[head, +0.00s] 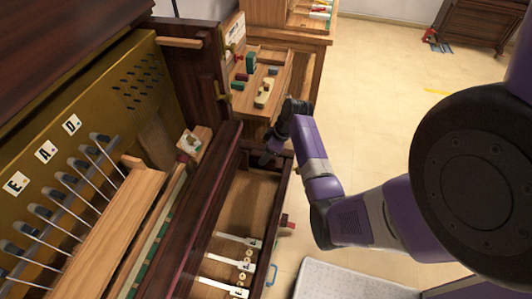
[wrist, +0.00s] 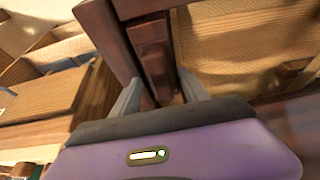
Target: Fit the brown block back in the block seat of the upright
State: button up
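The upright (head: 145,215) fills the left of the head view, with its open action and long rails. My gripper (head: 273,152) is low at the far right end of its key bed, by the dark end post. In the wrist view my gripper (wrist: 160,78) has a finger on each side of a dark reddish-brown block (wrist: 152,60) and appears shut on it. The block stands against the dark wood of the upright's end. In the head view the gripper mostly hides the block. The block seat cannot be made out clearly; the block's lower end is hidden by the gripper.
A wooden bench (head: 270,115) with small coloured parts stands beyond the end post. Several white keys (head: 228,263) lie in the open key bed. A pale bench top (head: 350,280) is at the bottom.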

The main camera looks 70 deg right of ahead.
jog(key=v, duration=0.7)
jog(key=shift+s+r, duration=0.2)
jog(key=shift+r, duration=0.2)
dwell(0.6)
